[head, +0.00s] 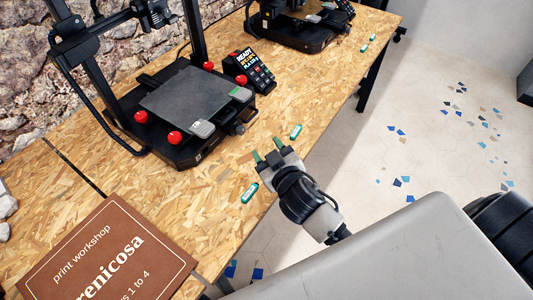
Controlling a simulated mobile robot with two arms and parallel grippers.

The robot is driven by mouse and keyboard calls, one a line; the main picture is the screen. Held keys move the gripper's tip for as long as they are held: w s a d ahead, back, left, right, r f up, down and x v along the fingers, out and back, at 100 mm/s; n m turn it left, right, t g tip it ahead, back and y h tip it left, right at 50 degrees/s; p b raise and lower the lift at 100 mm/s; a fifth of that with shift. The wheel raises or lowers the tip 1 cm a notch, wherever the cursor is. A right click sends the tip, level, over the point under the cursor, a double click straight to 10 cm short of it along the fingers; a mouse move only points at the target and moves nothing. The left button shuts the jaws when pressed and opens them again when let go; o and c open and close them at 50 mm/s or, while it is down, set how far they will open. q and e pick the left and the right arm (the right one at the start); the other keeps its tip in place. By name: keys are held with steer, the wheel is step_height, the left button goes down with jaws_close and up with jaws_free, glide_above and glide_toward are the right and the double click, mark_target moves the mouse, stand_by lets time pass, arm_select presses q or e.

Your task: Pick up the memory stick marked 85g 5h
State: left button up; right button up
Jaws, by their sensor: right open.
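Two small teal sticks with pale labels lie on the wooden bench near my right gripper: a nearer stick (250,193) close to the bench's front edge, and a farther stick (295,131) to the right of the fingertips. Their markings are too small to read, so I cannot tell which is 85g 5h. Two more teal sticks, one (364,48) and another (374,36), lie by the far printer. My right gripper (267,149) is open and empty, its fingers between the two nearer sticks and apart from both. My left gripper is out of view.
A black printer (190,150) with red knobs stands behind the gripper, with a small keypad display (250,70) beside it. A second printer (290,30) stands farther right. A brown sign (110,250) lies at the lower left. The bench's front edge is close to the sticks.

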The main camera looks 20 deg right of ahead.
steer(key=w+a+r+n+t+y, duration=0.2)
steer(key=w+a+r+n+y, duration=0.1)
steer(key=a+r+n+y, duration=0.65)
steer(key=s+a+f+n+g+y, duration=0.2)
steer(key=a+n+g+y, duration=0.45)
steer(key=n+g, duration=0.55)
steer(key=w+d+f+n+g+h, duration=0.1)
steer(key=d+f+n+g+h, duration=0.2)
steer(key=d+f+g+h, duration=0.3)
steer(key=w+d+f+m+h, duration=0.2)
steer(key=d+m+h, duration=0.2)
steer(key=d+h, duration=0.75)
steer(key=shift+y, duration=0.75)
steer(key=f, duration=0.3)
steer(key=d+f, duration=0.1)
steer(key=f, duration=0.3)
steer(key=d+f+p, duration=0.1)
steer(key=f, duration=0.2)
steer(key=shift+w+d+f, duration=0.1)
steer(key=shift+w+f, duration=0.1)
steer(key=shift+f, duration=0.2)
jaws_close()
